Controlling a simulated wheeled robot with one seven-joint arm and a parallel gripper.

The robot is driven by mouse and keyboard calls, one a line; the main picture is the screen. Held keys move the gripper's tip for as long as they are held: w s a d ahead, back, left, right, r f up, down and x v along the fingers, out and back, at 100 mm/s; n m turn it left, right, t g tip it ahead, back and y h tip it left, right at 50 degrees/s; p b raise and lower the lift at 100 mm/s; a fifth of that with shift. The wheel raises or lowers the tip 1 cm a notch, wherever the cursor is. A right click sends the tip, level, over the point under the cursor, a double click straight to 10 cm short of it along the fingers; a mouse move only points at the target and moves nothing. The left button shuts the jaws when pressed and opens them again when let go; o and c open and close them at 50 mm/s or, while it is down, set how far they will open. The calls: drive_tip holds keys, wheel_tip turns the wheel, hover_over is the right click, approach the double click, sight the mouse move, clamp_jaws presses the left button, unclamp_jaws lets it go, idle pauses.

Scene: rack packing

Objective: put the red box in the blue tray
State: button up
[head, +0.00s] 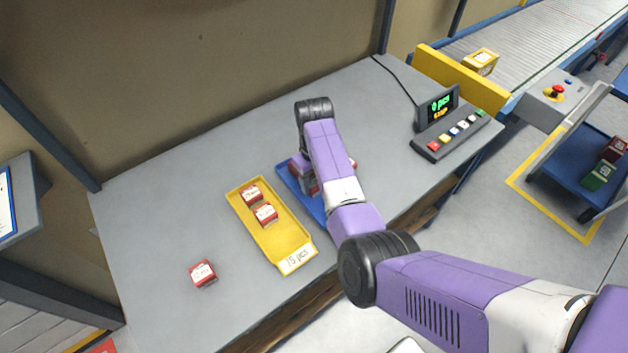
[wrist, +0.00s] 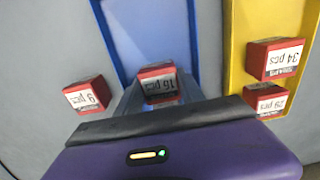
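My gripper (wrist: 158,90) has its two grey fingers on either side of a red box (wrist: 158,84) labelled "16 pcs", apparently touching it. This box is over or in the blue tray (wrist: 107,40); I cannot tell whether it rests on the tray floor. In the head view my arm covers much of the blue tray (head: 309,205), and the red box (head: 303,172) shows partly beside the gripper. Another red box (wrist: 88,95), labelled "9 pcs", lies outside the tray on the table; in the head view it shows only partly behind my arm (head: 353,163).
A yellow tray (head: 284,243) beside the blue one holds two red boxes (head: 251,194). A lone red box (head: 203,273) lies on the grey table at front left. A display with a button panel (head: 455,135) stands at right. The table's left side is mostly clear.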

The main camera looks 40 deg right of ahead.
sight(314, 181)
drive_tip(key=o, duration=0.4)
drive_tip(key=shift+c, duration=0.2)
wheel_tip(314, 181, up, 12)
drive_tip(key=shift+r, duration=0.15)
idle(0.6)
